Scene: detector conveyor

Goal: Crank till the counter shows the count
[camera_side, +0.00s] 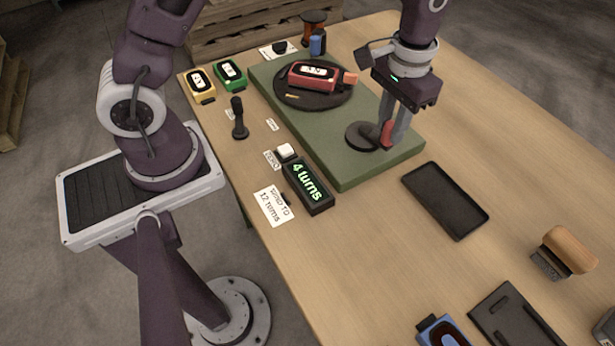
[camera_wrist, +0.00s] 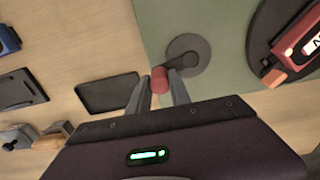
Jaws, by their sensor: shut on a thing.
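The counter (camera_side: 308,186) is a black box whose green display reads "4 turns". A paper card (camera_side: 273,205) beside it reads "WIND TO 12 turns". The crank has a dark round hub (camera_side: 364,136) on the green base (camera_side: 348,176) and a red knob (camera_side: 387,133). My gripper (camera_side: 391,130) is shut on the red knob at the hub's right side. In the wrist view the knob (camera_wrist: 159,80) sits between my fingertips and the hub (camera_wrist: 186,55) lies just beyond it. A red device (camera_side: 312,76) rests on the dark turntable (camera_side: 300,97) at the base's far end.
A white button (camera_side: 286,151) and a black lever (camera_side: 239,118) stand left of the base. Yellow (camera_side: 200,82) and green (camera_side: 230,73) devices lie at the far left. A black tray (camera_side: 445,200), a wooden-handled tool (camera_side: 566,250) and a blue device (camera_side: 443,332) lie nearer.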

